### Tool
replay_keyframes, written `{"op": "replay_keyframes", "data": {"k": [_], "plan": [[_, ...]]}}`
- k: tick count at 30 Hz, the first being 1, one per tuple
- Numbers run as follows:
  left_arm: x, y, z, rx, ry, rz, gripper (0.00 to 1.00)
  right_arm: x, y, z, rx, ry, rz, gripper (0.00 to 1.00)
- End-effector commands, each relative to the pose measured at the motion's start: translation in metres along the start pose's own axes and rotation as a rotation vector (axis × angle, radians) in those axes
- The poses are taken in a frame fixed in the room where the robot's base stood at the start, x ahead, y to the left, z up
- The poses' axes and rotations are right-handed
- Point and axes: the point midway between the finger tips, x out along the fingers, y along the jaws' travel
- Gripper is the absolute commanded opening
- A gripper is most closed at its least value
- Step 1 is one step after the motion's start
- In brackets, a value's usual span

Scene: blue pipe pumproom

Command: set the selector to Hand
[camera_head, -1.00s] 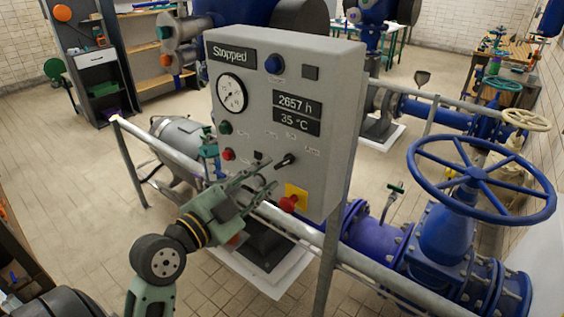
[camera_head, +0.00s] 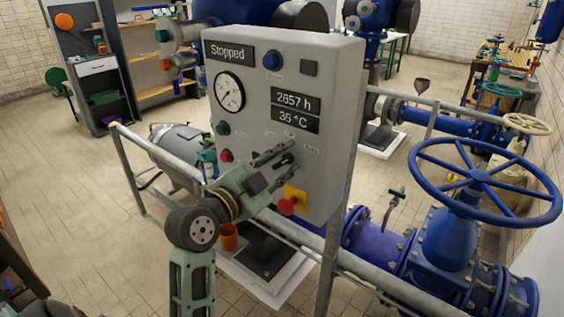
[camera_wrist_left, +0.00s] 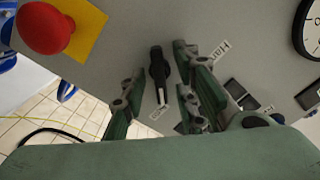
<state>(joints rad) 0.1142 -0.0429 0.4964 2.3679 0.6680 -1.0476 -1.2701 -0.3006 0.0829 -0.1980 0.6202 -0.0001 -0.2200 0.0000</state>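The selector is a black knob with a white mark on the grey control panel (camera_head: 345,75). In the left wrist view the selector (camera_wrist_left: 158,70) stands between the fingers of my left gripper (camera_wrist_left: 156,98), which is open around it with gaps on both sides. Its white mark points down towards a small, hard-to-read label (camera_wrist_left: 157,113), away from the Hand label (camera_wrist_left: 221,50) on the right. In the head view my left gripper (camera_head: 279,161) is up at the panel and partly hides the selector. My right gripper is not in view.
The red emergency stop (camera_head: 287,206) on its yellow plate sits just below the selector. A grey rail (camera_head: 306,237) runs below and behind the panel. A large blue handwheel (camera_head: 484,182) stands at the right. The panel display reads "Stopped".

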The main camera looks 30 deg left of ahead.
Motion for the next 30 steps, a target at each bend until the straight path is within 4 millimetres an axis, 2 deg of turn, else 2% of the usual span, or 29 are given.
{"op": "replay_keyframes", "data": {"k": [2, 12, 23, 30], "plan": [[-0.0001, 0.0001, 0.0000, 0.000, 0.000, 0.000, 0.28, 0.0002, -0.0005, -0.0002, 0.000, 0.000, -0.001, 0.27], [-0.0004, -0.0006, -0.0002, 0.000, 0.001, -0.002, 0.00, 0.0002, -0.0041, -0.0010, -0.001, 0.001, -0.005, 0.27], [-0.0006, -0.0025, -0.0011, -0.017, 0.002, -0.005, 0.00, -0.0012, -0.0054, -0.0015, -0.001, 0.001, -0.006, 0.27], [-0.0008, -0.0047, -0.0020, -0.119, 0.002, -0.007, 0.00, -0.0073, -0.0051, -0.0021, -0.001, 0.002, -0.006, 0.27]]}}
